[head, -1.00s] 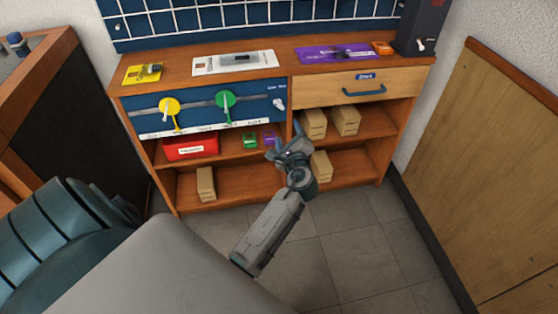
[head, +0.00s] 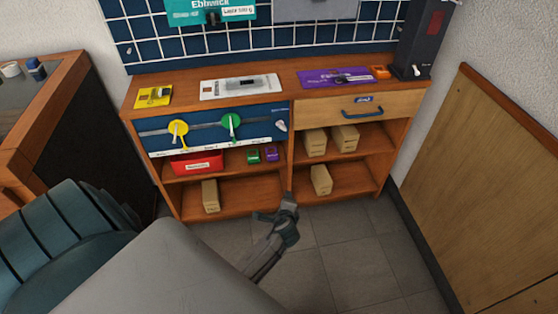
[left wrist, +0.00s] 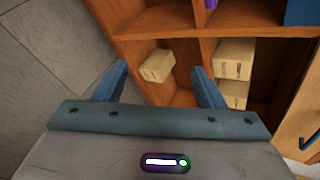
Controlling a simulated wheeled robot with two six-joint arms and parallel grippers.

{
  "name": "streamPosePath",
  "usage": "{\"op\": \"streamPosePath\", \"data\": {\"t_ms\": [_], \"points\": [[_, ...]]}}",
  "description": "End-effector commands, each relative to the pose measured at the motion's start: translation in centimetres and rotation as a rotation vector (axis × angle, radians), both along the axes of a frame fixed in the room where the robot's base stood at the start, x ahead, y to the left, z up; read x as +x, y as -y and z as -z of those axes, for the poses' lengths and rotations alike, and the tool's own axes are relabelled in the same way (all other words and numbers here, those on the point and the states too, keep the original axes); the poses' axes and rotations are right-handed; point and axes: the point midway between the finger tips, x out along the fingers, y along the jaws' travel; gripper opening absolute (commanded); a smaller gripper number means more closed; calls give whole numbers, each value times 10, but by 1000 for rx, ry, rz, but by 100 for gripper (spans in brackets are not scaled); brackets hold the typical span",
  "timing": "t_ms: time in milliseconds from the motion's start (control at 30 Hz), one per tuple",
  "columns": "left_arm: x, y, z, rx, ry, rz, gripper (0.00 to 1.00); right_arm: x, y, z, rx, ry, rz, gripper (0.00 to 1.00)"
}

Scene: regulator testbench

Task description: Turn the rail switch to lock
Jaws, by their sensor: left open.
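The blue panel (head: 205,138) on the bench front carries a grey rail with a yellow valve handle (head: 178,128) and a green valve handle (head: 230,121). A small white switch (head: 281,126) sits at its right end; its label is too small to read, and its setting is unclear. My left gripper (head: 285,203) hangs low in front of the lower shelf, below and apart from the switch. In the left wrist view its two blue fingers (left wrist: 160,70) are spread and empty, facing the shelves. My right gripper is not in view.
A drawer (head: 355,107) with a blue handle is right of the panel. Cardboard boxes (head: 320,180) and a red bin (head: 197,163) stand on the shelves. A dark box (head: 418,45) with another small switch stands on top at right. The floor (head: 345,255) in front is clear.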

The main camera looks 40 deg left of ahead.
Motion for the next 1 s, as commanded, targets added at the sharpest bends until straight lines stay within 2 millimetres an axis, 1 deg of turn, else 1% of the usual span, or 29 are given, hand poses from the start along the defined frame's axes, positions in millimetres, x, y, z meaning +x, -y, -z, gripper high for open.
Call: {"op": "streamPosePath", "data": {"t_ms": [33,100,200,400,600,1000], "points": [[-7,1,4,-28,-10,-8,64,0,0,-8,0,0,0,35],[-15,3,13,-68,-19,-20,64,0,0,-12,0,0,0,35],[-26,6,25,-117,-30,-37,64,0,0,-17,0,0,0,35],[-39,9,39,-178,-42,-62,64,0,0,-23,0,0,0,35],[-42,9,43,-193,-44,-68,64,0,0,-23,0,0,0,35],[-42,9,43,-192,-44,-67,64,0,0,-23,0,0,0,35]]}}
